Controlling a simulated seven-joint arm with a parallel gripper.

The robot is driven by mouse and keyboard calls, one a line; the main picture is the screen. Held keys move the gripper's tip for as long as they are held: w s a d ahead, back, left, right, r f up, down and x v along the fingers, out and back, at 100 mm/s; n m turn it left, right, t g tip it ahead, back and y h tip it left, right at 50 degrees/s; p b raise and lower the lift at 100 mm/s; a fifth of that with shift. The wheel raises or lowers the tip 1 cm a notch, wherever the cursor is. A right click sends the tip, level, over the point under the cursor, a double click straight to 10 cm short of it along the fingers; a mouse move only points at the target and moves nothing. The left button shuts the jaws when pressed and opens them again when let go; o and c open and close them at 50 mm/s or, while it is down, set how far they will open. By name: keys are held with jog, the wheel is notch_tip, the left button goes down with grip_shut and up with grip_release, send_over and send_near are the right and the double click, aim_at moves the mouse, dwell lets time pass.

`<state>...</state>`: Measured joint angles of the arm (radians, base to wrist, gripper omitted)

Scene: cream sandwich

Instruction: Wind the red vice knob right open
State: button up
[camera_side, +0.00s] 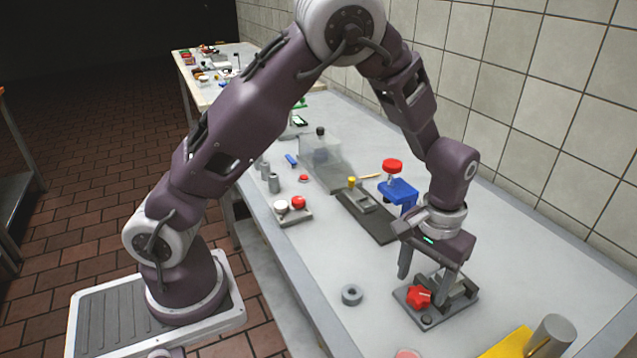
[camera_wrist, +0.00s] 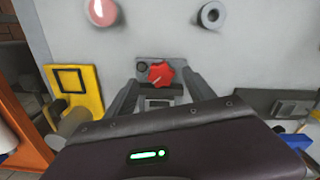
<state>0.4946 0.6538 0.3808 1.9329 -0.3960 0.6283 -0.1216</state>
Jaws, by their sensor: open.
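The red star-shaped knob (camera_side: 419,297) sits at the near end of a small vice on a dark grey base plate (camera_side: 430,317). In the wrist view the red knob (camera_wrist: 160,73) is centred, with part of the grey vice (camera_wrist: 158,101) below it. My gripper (camera_side: 425,281) points down over the vice and is open. In the wrist view my gripper's fingers (camera_wrist: 159,80) stand apart on either side of the vice, with the knob near the tips. No contact with the knob shows. The vice jaws are partly hidden by my fingers.
A grey ring (camera_side: 352,295) lies left of the vice. A yellow plate (camera_side: 508,346) with a grey cylinder (camera_side: 552,337) is at the front right. A blue stand (camera_side: 398,192) with a red top (camera_side: 392,165) is behind my gripper. The bench right of the vice is clear.

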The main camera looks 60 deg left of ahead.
aim_at(417, 294)
notch_tip(417, 294, down, 3)
jog(key=shift+s+r, duration=0.1)
jog(key=shift+r, duration=0.05)
jog(key=shift+a+f+m, duration=0.1)
jog(key=shift+f+m, duration=0.1)
jog(key=shift+m, duration=0.5)
jog(key=m, duration=0.6)
jog(key=shift+a, duration=0.1)
notch_tip(417, 294, up, 7)
jog(key=shift+r, duration=0.1)
jog(key=s+a+r+n+t, duration=0.2)
jog(key=s+a+r, duration=0.1)
jog(key=s+r, duration=0.5)
jog(key=s+a+r+n+t, duration=0.1)
jog(key=s+a+r+t, duration=0.1)
jog(key=s+r, duration=0.7)
jog(key=shift+a+n+t+h, duration=0.3)
jog(key=shift+a+n, duration=0.1)
jog(key=shift+a, duration=0.5)
jog(key=shift+w, duration=0.1)
